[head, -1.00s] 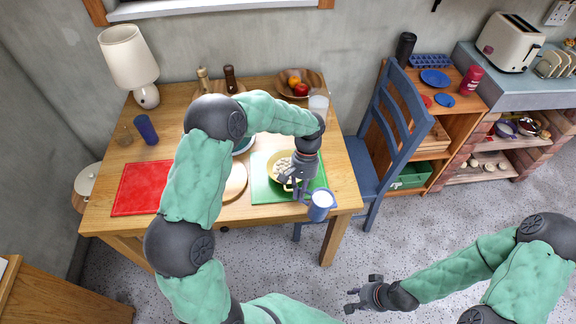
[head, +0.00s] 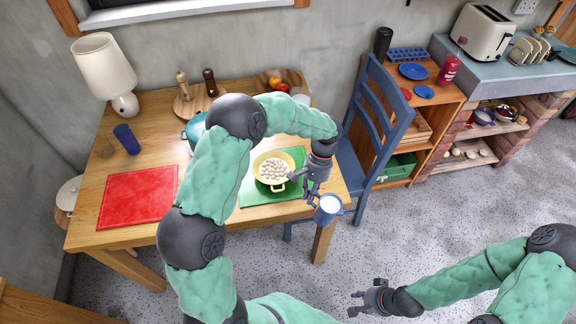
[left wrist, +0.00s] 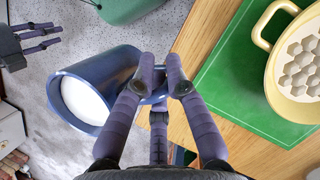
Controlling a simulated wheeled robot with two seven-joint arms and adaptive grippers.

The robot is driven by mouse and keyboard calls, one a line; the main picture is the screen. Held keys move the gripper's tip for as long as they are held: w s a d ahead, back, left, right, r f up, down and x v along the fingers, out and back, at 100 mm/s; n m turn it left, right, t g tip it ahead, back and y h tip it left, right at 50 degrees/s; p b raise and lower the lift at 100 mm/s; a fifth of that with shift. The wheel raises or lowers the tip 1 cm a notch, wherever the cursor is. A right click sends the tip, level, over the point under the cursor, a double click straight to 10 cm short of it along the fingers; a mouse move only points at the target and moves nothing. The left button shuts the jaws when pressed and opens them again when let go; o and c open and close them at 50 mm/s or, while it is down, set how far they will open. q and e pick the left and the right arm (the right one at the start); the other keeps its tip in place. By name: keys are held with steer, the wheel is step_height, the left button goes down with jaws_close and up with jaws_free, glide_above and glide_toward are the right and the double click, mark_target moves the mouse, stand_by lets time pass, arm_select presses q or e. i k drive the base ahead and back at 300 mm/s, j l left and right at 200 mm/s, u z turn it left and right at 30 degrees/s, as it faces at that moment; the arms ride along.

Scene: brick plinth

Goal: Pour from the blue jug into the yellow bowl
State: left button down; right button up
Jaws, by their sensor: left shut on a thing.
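My left gripper (head: 314,192) is shut on the handle of the blue jug (head: 329,217). The jug is roughly upright, with something white inside, and hangs past the table's front right corner. In the left wrist view the jug (left wrist: 112,68) lies left of my fingers (left wrist: 158,75). The yellow bowl (head: 255,178), with small side handles, stands on a green board, left of the jug and apart from it. Pale pieces show inside it. Its rim is partly cut off in the left wrist view (left wrist: 271,65). My right gripper (head: 366,296) is open and empty over the floor.
The green board (head: 252,195) lies on the wooden table (head: 205,207) beside a red mat (head: 135,195). A teal pot (head: 194,128) stands behind my left arm. A blue chair (head: 372,135) stands close right of the table. Floor to the front right is open.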

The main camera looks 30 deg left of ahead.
mark_target(271, 167)
steer(key=z, duration=0.85)
steer(key=k+j, duration=0.2)
steer(key=j, duration=0.15)
steer(key=k+j, duration=0.2)
steer(key=j, duration=0.15)
steer(key=k+j, duration=0.2)
steer(key=j, duration=0.2)
steer(key=k+j+z, duration=0.1)
steer(key=j, duration=0.25)
steer(key=k, duration=0.1)
